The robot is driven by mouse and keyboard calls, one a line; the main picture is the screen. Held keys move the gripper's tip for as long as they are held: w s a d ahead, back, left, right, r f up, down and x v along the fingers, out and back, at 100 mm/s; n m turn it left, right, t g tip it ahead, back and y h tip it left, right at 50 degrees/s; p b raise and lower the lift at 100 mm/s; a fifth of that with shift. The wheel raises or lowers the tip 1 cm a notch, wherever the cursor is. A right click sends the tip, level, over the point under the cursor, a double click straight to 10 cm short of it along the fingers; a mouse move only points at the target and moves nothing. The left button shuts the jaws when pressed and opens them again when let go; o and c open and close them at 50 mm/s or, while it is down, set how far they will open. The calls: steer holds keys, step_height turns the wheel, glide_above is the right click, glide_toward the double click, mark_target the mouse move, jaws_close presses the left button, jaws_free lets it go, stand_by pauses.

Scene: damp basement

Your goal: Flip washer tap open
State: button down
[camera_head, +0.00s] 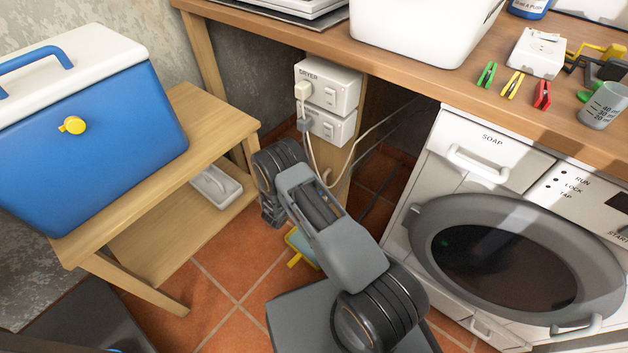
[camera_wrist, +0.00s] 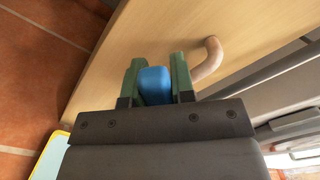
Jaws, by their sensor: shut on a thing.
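My gripper (camera_wrist: 157,64) has two green fingers, one on each side of a blue tap handle (camera_wrist: 154,86), and is shut on it in the wrist view. The handle is in front of a pale wooden panel (camera_wrist: 125,35). A beige curved pipe (camera_wrist: 209,60) sticks out just right of the fingers. The lower part of the handle is hidden by my gripper. In the head view my arm covers the handle and the fingertips. The washer (camera_head: 480,220) stands to the right with its round door shut.
Dryer and lower switch boxes (camera_head: 329,87) with plugs and hanging cables are above my arm. A wooden bench (camera_head: 225,125) with a blue cooler (camera_head: 95,135) stands left. The worktop (camera_head: 290,32) overhangs. A yellow-and-teal thing (camera_head: 300,249) lies low beside my arm.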

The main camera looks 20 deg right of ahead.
steer(key=c, duration=1)
jaws_free()
steer(key=shift+o, duration=0.2)
steer(key=p+v, duration=0.3)
steer(key=v, duration=1.1)
steer(key=shift+d, duration=0.1)
